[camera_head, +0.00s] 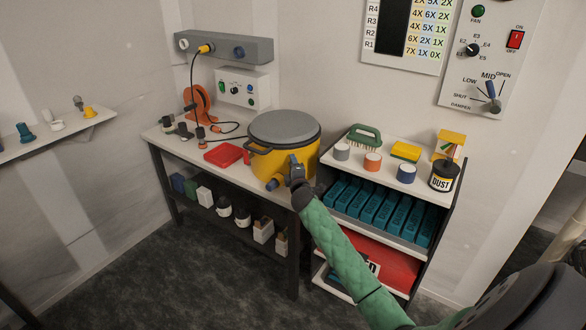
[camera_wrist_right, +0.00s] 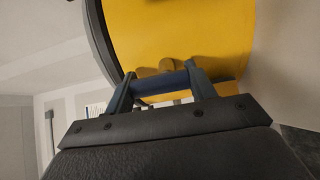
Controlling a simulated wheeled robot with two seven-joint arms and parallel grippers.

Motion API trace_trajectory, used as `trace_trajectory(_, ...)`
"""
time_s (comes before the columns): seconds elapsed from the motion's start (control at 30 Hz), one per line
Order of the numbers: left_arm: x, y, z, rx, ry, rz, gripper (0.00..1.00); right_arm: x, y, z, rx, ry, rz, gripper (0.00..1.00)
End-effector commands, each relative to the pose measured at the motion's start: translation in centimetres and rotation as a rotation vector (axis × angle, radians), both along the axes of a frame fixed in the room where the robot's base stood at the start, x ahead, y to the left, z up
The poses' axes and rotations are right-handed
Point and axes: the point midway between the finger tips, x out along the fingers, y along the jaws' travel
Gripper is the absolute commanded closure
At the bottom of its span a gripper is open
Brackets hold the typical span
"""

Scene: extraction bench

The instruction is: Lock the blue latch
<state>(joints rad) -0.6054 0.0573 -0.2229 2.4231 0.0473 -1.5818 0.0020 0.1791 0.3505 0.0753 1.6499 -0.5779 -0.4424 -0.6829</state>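A yellow drum (camera_head: 278,165) with a grey lid (camera_head: 284,127) stands at the right end of the workbench. A blue part, seemingly the latch (camera_head: 292,159), is on its near side, partly hidden by my right gripper (camera_head: 297,176). A second small blue piece (camera_head: 272,184) sits lower on the drum. In the right wrist view, the fingers of my right gripper (camera_wrist_right: 160,78) are spread apart against the yellow drum wall (camera_wrist_right: 185,35). A dark blue bar (camera_wrist_right: 165,84) runs across between them and past the right finger. Contact is unclear. My left gripper is out of view.
The workbench (camera_head: 185,146) holds a red tray (camera_head: 224,155) and an orange cable reel (camera_head: 198,100) left of the drum.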

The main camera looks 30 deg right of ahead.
Motion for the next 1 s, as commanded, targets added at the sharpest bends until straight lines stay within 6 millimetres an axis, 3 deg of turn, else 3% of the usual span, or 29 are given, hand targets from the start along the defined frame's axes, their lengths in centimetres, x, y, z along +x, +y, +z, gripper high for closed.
trace_trajectory(0.03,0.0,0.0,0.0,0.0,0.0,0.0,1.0,0.0,0.0,-0.1,0.002,0.001,-0.001,0.35)
trace_trajectory(0.1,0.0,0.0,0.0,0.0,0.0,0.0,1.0,0.0,0.0,-0.1,0.001,0.002,0.0,0.24)
trace_trajectory(0.47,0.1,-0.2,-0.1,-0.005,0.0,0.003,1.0,-0.4,0.2,-0.1,-0.001,0.0,0.0,0.24)
trace_trajectory(1.0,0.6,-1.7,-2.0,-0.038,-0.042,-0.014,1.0,-6.6,2.7,-0.2,-0.001,0.001,0.0,0.24)
